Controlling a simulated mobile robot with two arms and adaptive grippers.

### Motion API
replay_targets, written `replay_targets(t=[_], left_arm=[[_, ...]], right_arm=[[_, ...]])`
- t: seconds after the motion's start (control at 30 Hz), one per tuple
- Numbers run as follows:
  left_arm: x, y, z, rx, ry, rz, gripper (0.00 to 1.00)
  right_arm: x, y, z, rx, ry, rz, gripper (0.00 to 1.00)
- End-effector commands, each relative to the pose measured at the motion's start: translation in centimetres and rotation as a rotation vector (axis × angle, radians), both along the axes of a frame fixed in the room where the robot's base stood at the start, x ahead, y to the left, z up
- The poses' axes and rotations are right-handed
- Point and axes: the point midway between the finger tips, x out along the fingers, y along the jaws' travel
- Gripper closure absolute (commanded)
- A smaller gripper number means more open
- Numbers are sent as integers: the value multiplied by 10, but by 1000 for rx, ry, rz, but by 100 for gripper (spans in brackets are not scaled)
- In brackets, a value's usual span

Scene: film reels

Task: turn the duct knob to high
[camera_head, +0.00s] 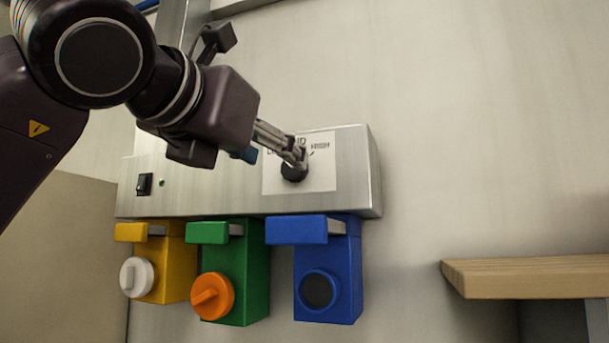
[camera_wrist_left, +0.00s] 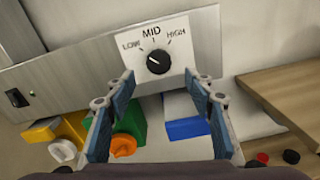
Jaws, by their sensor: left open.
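The duct knob (camera_head: 294,173) is a round black dial on a white plate (camera_head: 322,178) marked LOW, MID and HIGH, on a metal wall panel. In the left wrist view the knob (camera_wrist_left: 159,62) shows whole, and its pale mark seems to lie on the side toward LOW. My left gripper (camera_head: 296,154) is at the knob and partly hides it and the lettering in the head view. In the left wrist view its blue-padded fingers (camera_wrist_left: 160,86) are apart, with nothing between them and the knob just beyond. Contact cannot be told. My right gripper is not in view.
The metal panel (camera_head: 228,182) also has a black switch (camera_head: 144,184) and a small green light. Below hang yellow (camera_head: 178,262), green (camera_head: 248,270) and blue (camera_head: 345,265) boxes. A wooden shelf (camera_head: 530,276) stands at the right. The wall right of the panel is clear.

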Motion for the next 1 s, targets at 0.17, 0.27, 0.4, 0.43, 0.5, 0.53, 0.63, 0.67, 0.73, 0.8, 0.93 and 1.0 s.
replay_targets(t=[0.17,0.27,0.4,0.43,0.5,0.53,0.63,0.67,0.73,0.8,0.93,1.0], left_arm=[[5,-2,4,0,-5,5,51],[19,-7,5,0,-2,4,51],[41,-17,6,1,-1,3,51],[45,-19,5,1,-1,4,51],[54,-22,5,1,-1,4,51],[58,-23,4,1,-1,4,51],[66,-27,3,-1,-3,5,51],[68,-27,3,-1,-3,5,51],[70,-28,2,-1,-4,4,51],[71,-29,2,-1,-5,3,51],[70,-29,1,-1,-5,3,51],[70,-29,1,-1,-5,3,52]], right_arm=[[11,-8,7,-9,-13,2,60],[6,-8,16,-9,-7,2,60],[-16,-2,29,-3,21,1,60],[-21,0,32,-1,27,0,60],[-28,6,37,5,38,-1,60],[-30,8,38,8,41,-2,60],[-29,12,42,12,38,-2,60],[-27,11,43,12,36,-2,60],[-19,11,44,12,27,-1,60],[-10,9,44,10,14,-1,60],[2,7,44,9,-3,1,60],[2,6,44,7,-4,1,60]])
